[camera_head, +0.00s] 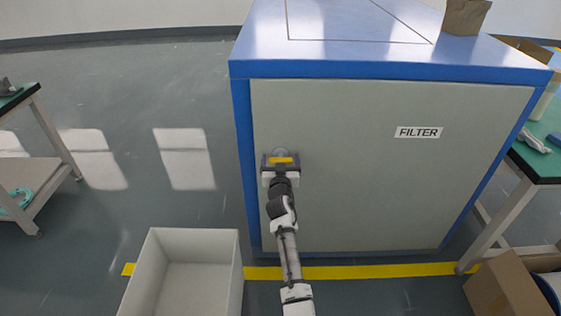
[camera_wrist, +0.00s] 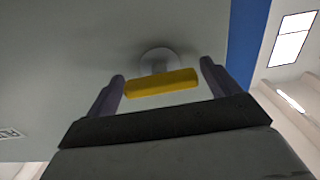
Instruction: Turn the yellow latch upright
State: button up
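The yellow latch (camera_head: 281,160) is a short bar on a round pale mount, on the grey door of the blue cabinet near its left edge. It lies about level in the head view. In the wrist view the latch (camera_wrist: 161,84) is slightly tilted, with the round mount (camera_wrist: 159,62) behind it. My gripper (camera_head: 281,157) is at the latch. In the wrist view my gripper (camera_wrist: 163,70) is open, with one dark finger by each end of the bar. The gaps at the ends are small; I cannot tell whether either finger touches it.
The cabinet door (camera_head: 390,180) carries a FILTER label (camera_head: 418,132). An open white bin (camera_head: 196,232) stands on the floor at lower left. Green-topped tables stand at left (camera_head: 14,99) and right (camera_head: 545,165). A cardboard box (camera_head: 505,288) is at lower right.

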jog(key=c, duration=0.8)
jog(key=shift+n, duration=0.4)
jog(key=n+p, duration=0.1)
jog(key=n, duration=0.3)
jog(key=n+p, duration=0.1)
jog(key=n, duration=0.3)
jog(key=shift+r+n, duration=0.1)
jog(key=shift+n, duration=0.2)
jog(key=n+p, duration=0.1)
jog(key=n, duration=0.3)
jog(key=shift+p, duration=0.4)
jog(key=n+p, duration=0.1)
jog(key=n, duration=0.3)
jog(key=shift+n, duration=0.4)
